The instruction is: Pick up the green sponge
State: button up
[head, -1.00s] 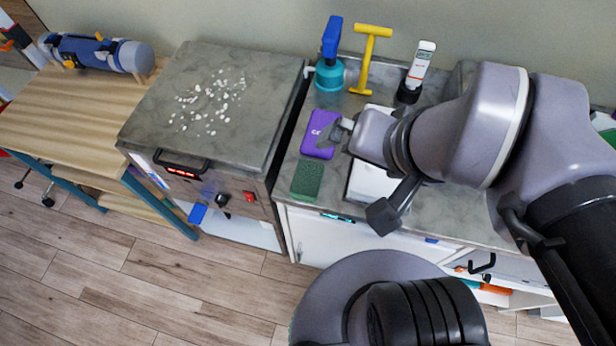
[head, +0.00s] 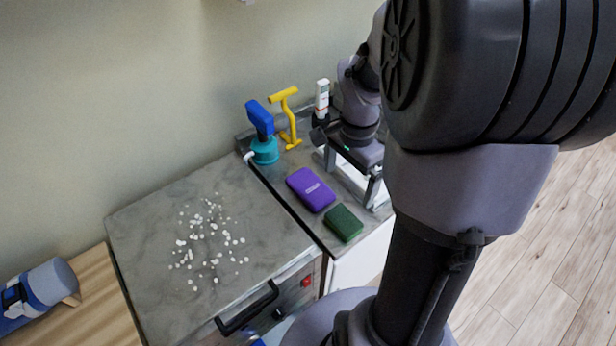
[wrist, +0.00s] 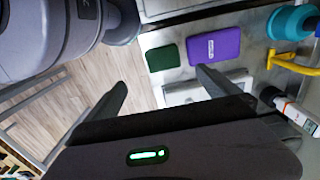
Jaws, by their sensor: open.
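The green sponge (head: 343,223) lies flat near the front edge of the grey counter, at the front right of a purple block (head: 311,189). The wrist view shows the sponge (wrist: 162,57) left of the purple block (wrist: 213,45). My gripper (head: 350,178) is open and points down over the counter, to the right of and behind the sponge. In the wrist view its fingers (wrist: 162,80) are wide apart and empty, and the sponge appears beyond the gap between them. No part of the sponge seems hidden.
A teal and blue bottle (head: 264,135), a yellow T-shaped tool (head: 288,118) and a white handheld device (head: 322,100) stand along the back. A stone-topped unit (head: 150,225) with scattered white pebbles (head: 210,240) adjoins on the left. A white flat object (wrist: 185,92) lies beside the purple block.

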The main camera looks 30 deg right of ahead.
jog(key=b, duration=0.5)
send_over(342, 221)
jog(key=f, duration=1.2)
jog(key=shift+s+a, duration=0.1)
jog(key=shift+s, duration=0.15)
jog(key=f+b, duration=0.2)
jog(key=f, duration=0.3)
jog(key=shift+w+d+f+b, duration=0.25)
jog(key=shift+b, duration=0.15)
jog(key=shift+r, duration=0.15)
jog(key=shift+c, duration=0.9)
jog(key=c, duration=1.1)
jog(key=shift+r+p, duration=0.4)
jog(key=shift+r, duration=0.05)
jog(key=r, duration=0.1)
jog(key=r+p, duration=0.1)
jog(key=r, duration=0.1)
jog(key=shift+s+d+p, duration=0.2)
jog(key=shift+s+p, duration=0.05)
jog(key=shift+p, duration=0.15)
jog(key=s+d+r+p, duration=0.1)
jog(key=s+d+p, duration=0.2)
jog(key=s+d, duration=0.7)
jog(key=shift+s, duration=0.8)
